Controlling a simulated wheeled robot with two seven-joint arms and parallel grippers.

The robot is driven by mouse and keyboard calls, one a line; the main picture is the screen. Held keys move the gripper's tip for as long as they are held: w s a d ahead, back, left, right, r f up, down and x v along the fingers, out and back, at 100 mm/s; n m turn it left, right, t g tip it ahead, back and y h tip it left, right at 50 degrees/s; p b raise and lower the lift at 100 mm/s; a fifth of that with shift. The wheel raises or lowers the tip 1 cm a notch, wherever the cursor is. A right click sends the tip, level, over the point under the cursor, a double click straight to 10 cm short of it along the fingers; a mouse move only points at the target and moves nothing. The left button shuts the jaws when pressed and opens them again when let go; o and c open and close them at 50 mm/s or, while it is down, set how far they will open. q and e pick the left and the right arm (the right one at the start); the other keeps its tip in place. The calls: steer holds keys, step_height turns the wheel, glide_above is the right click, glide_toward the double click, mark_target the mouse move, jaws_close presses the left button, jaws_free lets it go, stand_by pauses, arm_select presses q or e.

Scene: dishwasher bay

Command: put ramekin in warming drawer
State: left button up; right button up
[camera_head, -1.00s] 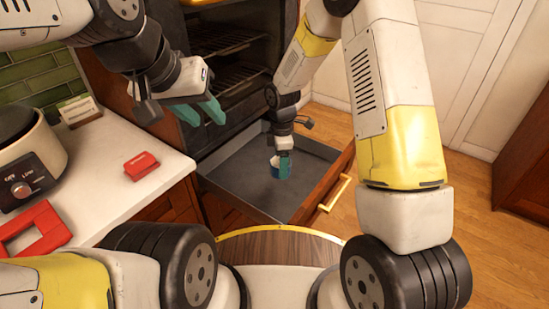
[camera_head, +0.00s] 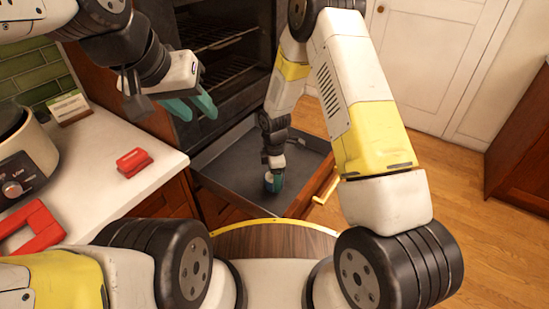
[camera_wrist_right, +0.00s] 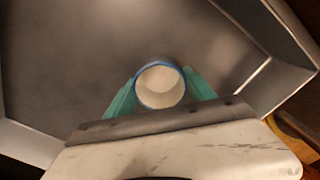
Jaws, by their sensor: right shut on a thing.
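The ramekin is white inside with a blue rim and shows in the right wrist view (camera_wrist_right: 160,86), between the teal fingers of my right gripper (camera_wrist_right: 160,95). In the head view the right gripper (camera_head: 273,180) points down inside the open warming drawer (camera_head: 225,165), shut on the ramekin (camera_head: 269,178). I cannot tell whether the ramekin touches the drawer floor. The drawer is dark grey and its floor is otherwise bare. My left gripper (camera_head: 192,107) is open and empty, raised over the counter's edge in front of the oven.
The oven cavity with racks (camera_head: 222,50) stands above the drawer. On the white counter (camera_head: 100,180) at left are a red block (camera_head: 134,162), a red frame-like object (camera_head: 35,230) and a slow cooker (camera_head: 22,160). The drawer's brass handle (camera_head: 326,188) faces the open wooden floor.

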steer(key=o, duration=1.5)
steer(key=shift+f, duration=0.1)
steer(key=s+d+r+m+t, duration=0.1)
steer(key=d+r+m, duration=0.1)
steer(key=r, duration=0.9)
steer(key=d+r+m, duration=0.2)
steer(key=r, duration=0.9)
steer(key=s+d+r+m+t, duration=0.1)
steer(key=s+d+r+m, duration=0.2)
steer(key=s+r+m, duration=0.2)
steer(key=s+d+r+m+t+y, duration=0.1)
steer(key=s+d+r+m+t, duration=0.1)
steer(key=s+r+m, duration=0.3)
steer(key=s+d+r+m+t+y, duration=0.1)
steer(key=s+d+r+m+t, duration=0.1)
steer(key=s+d+r+m, duration=0.3)
steer(key=shift+s+d+r+m, duration=0.1)
steer(key=shift+s+r, duration=0.5)
steer(key=shift+s, duration=0.25)
steer(key=shift+s+a+r+m, duration=0.1)
steer(key=shift+s+r, duration=0.55)
steer(key=shift+s, duration=0.25)
steer(key=shift+s+d+r+m, duration=0.1)
steer(key=shift+s+r, duration=0.5)
steer(key=shift+s, duration=0.25)
